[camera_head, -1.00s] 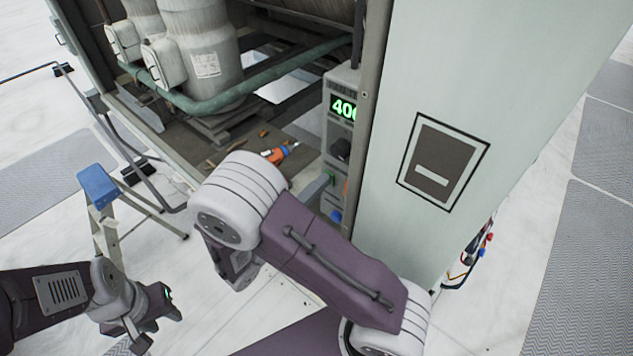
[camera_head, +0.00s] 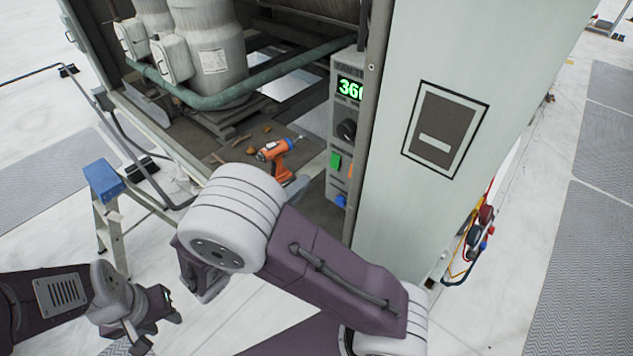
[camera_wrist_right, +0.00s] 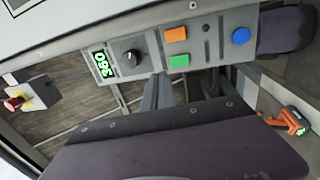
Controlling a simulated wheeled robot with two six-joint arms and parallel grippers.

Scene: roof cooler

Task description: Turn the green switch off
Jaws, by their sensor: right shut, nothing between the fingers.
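The green switch (camera_head: 335,162) is on a narrow grey control panel (camera_head: 333,185) inside the open cabinet, below a black knob (camera_head: 347,130). In the right wrist view the green switch (camera_wrist_right: 179,61) sits beside an orange switch (camera_wrist_right: 176,34). My right gripper's grey fingers (camera_wrist_right: 160,90) are shut and empty, pointing up at the panel's edge between the knob and the green switch; I cannot tell whether they touch it. In the head view my right gripper is hidden behind my arm. My left gripper (camera_head: 160,332) is open and empty at the lower left, far from the panel.
The panel has a lit green display (camera_head: 349,89) and a blue button (camera_head: 340,201). An orange drill (camera_head: 278,155) lies on the cabinet floor. A blue-topped stepladder (camera_head: 103,180) stands at the left. Large grey cylinders (camera_head: 205,50) and a green pipe (camera_head: 260,80) fill the cabinet's back.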

